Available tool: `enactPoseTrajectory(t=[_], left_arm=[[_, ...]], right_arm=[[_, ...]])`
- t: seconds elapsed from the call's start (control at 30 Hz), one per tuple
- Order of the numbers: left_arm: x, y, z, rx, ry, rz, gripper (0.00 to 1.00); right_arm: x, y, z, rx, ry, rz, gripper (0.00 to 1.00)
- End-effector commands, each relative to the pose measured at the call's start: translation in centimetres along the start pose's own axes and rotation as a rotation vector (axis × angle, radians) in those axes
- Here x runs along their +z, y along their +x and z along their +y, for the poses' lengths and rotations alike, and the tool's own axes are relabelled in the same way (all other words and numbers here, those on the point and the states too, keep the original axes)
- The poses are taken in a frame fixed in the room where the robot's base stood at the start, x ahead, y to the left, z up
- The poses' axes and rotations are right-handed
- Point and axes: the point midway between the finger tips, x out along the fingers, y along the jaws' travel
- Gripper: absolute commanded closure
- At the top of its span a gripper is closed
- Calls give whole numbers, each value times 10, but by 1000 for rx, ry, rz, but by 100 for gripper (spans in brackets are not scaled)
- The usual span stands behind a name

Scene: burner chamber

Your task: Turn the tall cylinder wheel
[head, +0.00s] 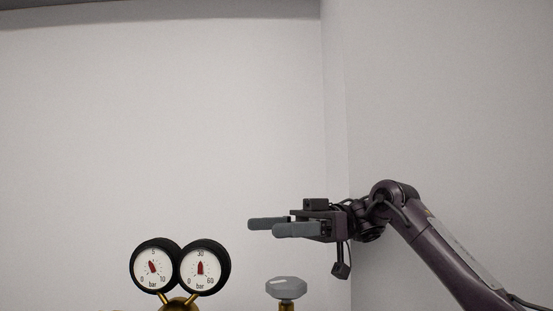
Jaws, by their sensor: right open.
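A grey, faceted wheel (286,287) sits on a brass stem at the bottom of the head view, right of two gauges. It looks like the cylinder wheel; the cylinder below is out of the frame. My right gripper (260,227) is open and empty, with its fingers pointing left. It shows above the wheel in the picture, with a visible gap between them. My left gripper is not in view.
Two round black-rimmed gauges, the left gauge (153,268) and the right gauge (201,269), stand on brass fittings left of the wheel. Pale walls (160,120) meet in a corner behind. The space above the gauges is clear.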

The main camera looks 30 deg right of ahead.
Motion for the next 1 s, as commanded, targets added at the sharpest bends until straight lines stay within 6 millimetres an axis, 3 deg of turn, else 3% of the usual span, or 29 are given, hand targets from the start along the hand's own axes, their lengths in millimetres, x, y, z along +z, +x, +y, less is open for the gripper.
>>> enactPoseTrajectory(t=[0.4,0.5,0.7,1.0], left_arm=[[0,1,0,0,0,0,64],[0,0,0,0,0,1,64],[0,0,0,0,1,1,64],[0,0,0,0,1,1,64]], right_arm=[[-84,0,0,2,-5,-1,20],[-98,0,1,1,-2,2,20],[-111,0,0,0,-1,1,20],[-111,0,0,0,0,1,20]])
